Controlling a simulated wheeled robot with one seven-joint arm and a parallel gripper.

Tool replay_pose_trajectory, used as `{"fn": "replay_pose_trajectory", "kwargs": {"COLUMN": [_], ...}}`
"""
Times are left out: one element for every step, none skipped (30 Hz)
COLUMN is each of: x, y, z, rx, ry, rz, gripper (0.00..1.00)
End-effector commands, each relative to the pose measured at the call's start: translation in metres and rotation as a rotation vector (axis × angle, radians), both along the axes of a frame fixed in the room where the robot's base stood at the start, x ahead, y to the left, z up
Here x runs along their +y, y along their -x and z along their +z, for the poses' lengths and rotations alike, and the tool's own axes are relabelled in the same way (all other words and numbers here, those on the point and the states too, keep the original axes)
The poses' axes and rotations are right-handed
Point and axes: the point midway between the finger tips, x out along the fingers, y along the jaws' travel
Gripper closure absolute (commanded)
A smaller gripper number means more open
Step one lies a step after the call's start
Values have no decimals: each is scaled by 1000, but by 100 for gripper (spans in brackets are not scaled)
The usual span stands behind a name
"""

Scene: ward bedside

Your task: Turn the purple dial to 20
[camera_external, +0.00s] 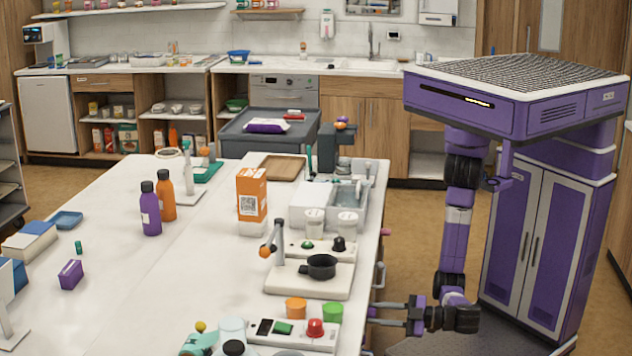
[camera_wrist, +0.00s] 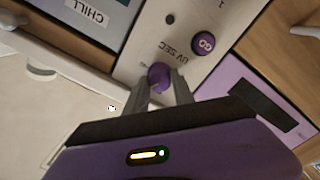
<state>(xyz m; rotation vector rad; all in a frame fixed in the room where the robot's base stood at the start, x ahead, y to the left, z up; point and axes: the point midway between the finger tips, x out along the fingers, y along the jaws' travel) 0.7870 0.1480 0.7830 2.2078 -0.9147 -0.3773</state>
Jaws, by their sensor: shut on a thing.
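The purple dial (camera_wrist: 159,75) sits on a pale panel (camera_wrist: 136,62) marked "UV SEC" in the wrist view. My gripper (camera_wrist: 164,88) is shut on the dial, with one grey finger on each side of it. The dial's pointer and the scale are too small or hidden, so I cannot read its setting. In the external view my gripper (camera_external: 371,313) is at the side of the white bench (camera_external: 120,275), low by its right edge.
A round purple button marked "GO" (camera_wrist: 203,43) is close to the dial. A drawer front labelled "CHILL" (camera_wrist: 88,18) and a purple panel (camera_wrist: 240,90) flank the pale panel. On the bench, a box with a red knob (camera_external: 315,327) stands near my gripper.

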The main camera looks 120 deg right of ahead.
Motion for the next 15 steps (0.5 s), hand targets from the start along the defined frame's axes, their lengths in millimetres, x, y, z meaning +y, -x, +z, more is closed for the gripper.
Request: {"fn": "replay_pose_trajectory", "kwargs": {"x": [0, 0, 0, 0, 0, 0, 0, 0, 0, 0, 0, 0, 0, 0, 0], "y": [1, 1, 1, 1, 1, 1, 1, 1, 1, 1, 1, 1, 1, 1, 1], "z": [-2, -2, -2, -2, -2, -2, -2, -2, -2, -2, -2, -2, -2, -2, -2], "rx": [4, 4, 4, 4, 4, 4, 4, 4, 4, 4, 5, 5, 4, 4, 3], "ry": [-2, -2, -2, -2, -2, -2, -2, -2, -2, -2, -1, -1, -1, -1, -1], "rz": [-1, -1, -1, -1, -1, -1, -1, -1, -1, -1, -1, -1, -1, -1, -1], "gripper": [100, 100, 100, 100, 100, 100, 100, 100, 100, 68, 62, 54, 49, 48, 48]}}
